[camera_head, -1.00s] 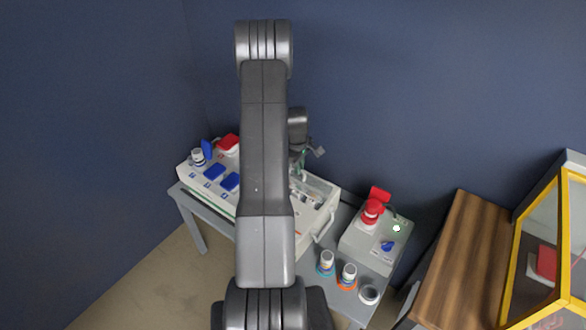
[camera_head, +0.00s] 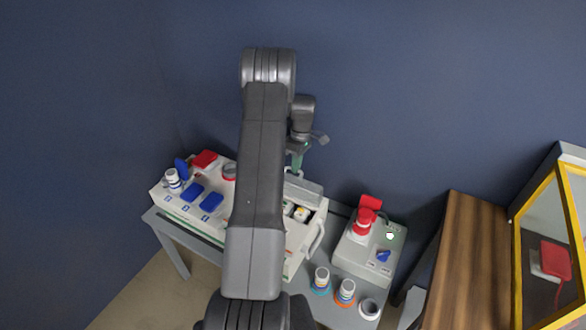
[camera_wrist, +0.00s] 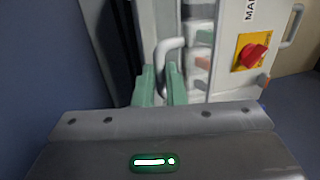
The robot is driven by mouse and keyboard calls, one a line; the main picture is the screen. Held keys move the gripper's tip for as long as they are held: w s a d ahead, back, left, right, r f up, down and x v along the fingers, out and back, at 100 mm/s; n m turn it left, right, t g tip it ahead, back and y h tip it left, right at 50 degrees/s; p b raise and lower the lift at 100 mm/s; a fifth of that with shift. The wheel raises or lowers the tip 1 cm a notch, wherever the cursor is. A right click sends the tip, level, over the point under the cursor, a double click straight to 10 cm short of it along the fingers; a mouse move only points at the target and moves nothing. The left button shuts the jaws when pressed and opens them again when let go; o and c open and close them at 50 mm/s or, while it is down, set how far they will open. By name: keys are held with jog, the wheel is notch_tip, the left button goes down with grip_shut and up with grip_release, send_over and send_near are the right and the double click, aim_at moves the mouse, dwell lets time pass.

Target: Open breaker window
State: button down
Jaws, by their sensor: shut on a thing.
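The long white socket box (camera_head: 300,250) stands on the grey table, partly hidden behind my arm in the head view. Its breaker window (camera_head: 305,188) is tilted up, and breakers (camera_head: 301,213) show in the opening below it. My gripper (camera_head: 297,160), with green fingers, is above the window's back part. In the wrist view my gripper (camera_wrist: 160,84) is shut on the window's pale curved handle (camera_wrist: 168,52). The exact contact is partly hidden by the fingers. A red rotary switch (camera_wrist: 252,55) on a yellow plate shows to the right.
A wooden top (camera_head: 462,260) and yellow-framed case (camera_head: 520,265) are farther right. The blue wall is close behind.

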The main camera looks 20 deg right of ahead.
jog(key=shift+w+d+f+b, duration=0.35)
jog(key=shift+d, duration=0.05)
jog(key=shift+r, duration=0.1)
jog(key=c, duration=1.5)
grip_release()
jog(key=shift+d, duration=0.1)
jog(key=v, duration=0.3)
jog(key=s+a+v, duration=0.1)
jog(key=v, duration=0.2)
jog(key=b+v, duration=0.1)
jog(key=v, duration=0.3)
jog(key=shift+s+a+r, duration=0.15)
jog(key=shift+s+a, duration=0.1)
jog(key=shift+a, duration=0.05)
